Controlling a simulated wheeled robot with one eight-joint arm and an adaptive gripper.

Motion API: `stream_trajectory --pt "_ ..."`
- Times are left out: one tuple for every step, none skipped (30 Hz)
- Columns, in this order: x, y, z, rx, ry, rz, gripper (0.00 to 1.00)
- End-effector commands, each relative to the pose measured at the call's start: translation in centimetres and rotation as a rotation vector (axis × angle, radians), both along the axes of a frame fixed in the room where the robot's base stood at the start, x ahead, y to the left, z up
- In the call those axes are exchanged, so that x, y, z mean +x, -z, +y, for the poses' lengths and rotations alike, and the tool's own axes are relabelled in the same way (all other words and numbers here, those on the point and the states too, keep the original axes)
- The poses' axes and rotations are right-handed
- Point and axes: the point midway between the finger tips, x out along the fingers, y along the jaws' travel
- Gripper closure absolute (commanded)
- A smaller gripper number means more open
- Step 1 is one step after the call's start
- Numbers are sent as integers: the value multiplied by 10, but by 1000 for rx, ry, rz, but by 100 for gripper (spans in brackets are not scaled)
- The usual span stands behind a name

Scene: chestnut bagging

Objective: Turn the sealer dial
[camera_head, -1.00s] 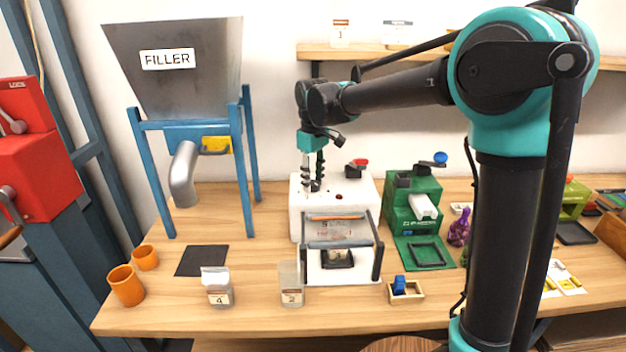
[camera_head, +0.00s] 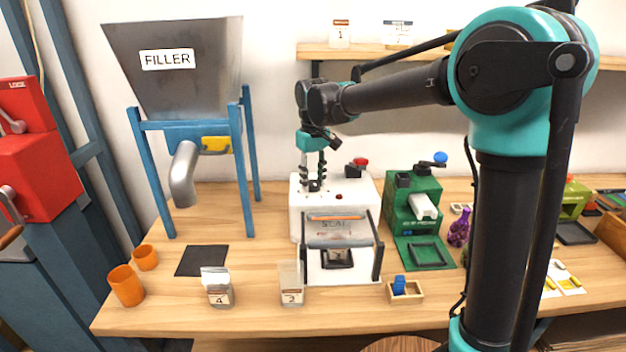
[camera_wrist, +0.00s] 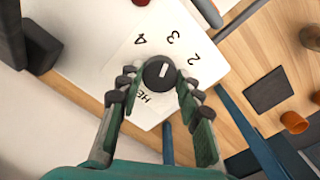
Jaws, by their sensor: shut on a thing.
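The white sealer (camera_head: 362,190) stands at the middle of the bench, with its front press frame lowered toward the front. Its dark round dial (camera_wrist: 159,72) has a white pointer mark and sits on the white top, with the numerals 2, 3 and 4 printed around it in the wrist view. My gripper (camera_wrist: 158,88) points down over the dial, its fingers on either side and shut on it. In the head view my gripper (camera_head: 315,184) is at the sealer's top left, and the dial is hidden there by the fingers.
A red knob (camera_head: 361,161) stands at the sealer's back. The green machine (camera_head: 415,200) is close on the right, the filler (camera_head: 180,70) on the left. Cups and small labelled bags (camera_head: 217,289) stand at the front. A dark mat (camera_head: 202,260) lies left of the sealer.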

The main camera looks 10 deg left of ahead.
Motion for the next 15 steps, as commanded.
stream_trajectory --pt "0 0 0 1 0 -1 61" --pt "0 0 0 1 0 -1 58" --pt "0 0 0 1 0 -1 53" --pt "0 0 0 1 0 -1 49" --pt "0 0 0 1 0 -1 45" --pt "0 0 0 1 0 -1 44" --pt "0 0 0 0 0 0 44" --pt "0 0 0 0 -1 0 44" --pt "0 0 0 0 -1 0 44" --pt "0 0 0 0 -1 0 44" --pt "0 0 0 0 -1 0 44" --pt "0 0 0 0 -1 0 44" --pt "0 0 0 0 -1 0 44" --pt "0 -1 0 0 -1 0 44" --pt "0 -2 0 0 -1 0 44"
